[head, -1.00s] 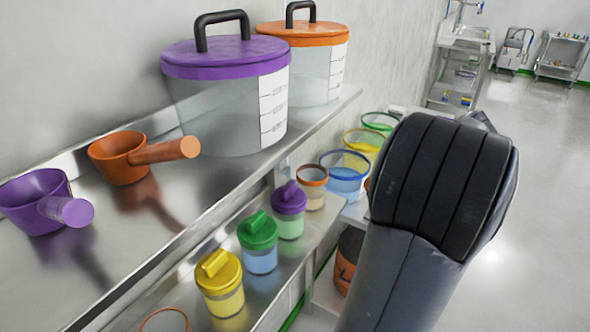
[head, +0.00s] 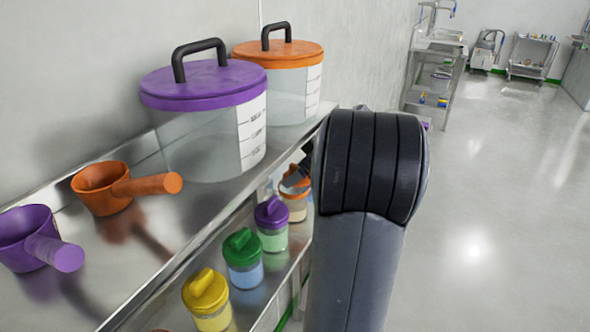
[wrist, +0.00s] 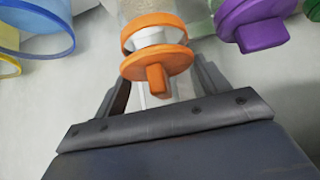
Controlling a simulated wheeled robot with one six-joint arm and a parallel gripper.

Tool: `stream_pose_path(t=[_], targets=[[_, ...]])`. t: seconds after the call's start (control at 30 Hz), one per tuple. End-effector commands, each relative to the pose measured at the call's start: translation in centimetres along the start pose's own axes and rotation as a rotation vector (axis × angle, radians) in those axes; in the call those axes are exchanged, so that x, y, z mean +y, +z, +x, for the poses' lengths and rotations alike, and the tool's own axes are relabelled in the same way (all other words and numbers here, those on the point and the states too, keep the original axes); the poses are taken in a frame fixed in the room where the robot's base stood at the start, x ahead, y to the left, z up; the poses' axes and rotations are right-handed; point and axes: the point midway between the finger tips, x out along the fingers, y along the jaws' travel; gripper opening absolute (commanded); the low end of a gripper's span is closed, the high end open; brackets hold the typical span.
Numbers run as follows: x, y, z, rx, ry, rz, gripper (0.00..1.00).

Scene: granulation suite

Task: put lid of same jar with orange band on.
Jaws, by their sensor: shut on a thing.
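My gripper (wrist: 158,78) is shut on the orange lid (wrist: 157,62), which has a stubby orange handle. Right by the lid is the clear jar with the orange band (wrist: 150,20), holding pale tan contents. In the wrist view the lid overlaps the jar's mouth, with a pale gap between lid and band; the lid looks apart from the band and not seated. In the head view the jar (head: 297,211) stands at the far end of the lower shelf's row, with the orange lid (head: 293,186) just above it. My arm hides part of the gripper there.
Beside the jar stand the purple-lidded jar (head: 271,222), green-lidded jar (head: 243,258) and yellow-lidded jar (head: 208,300). Large purple-lidded (head: 205,125) and orange-lidded (head: 285,85) containers and two scoops sit on the upper shelf. A blue-rimmed container (wrist: 35,30) is close on the other side.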

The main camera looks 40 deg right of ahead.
Motion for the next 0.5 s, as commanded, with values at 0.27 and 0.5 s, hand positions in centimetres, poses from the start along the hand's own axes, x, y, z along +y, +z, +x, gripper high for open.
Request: stream_pose_path(t=[0.27,0.5], targets=[[-0.1,-0.7,1.4,-0.001,0.0,0.001,0.45],[-0.1,-0.5,1.7,-0.001,0.0,0.0,0.45]])
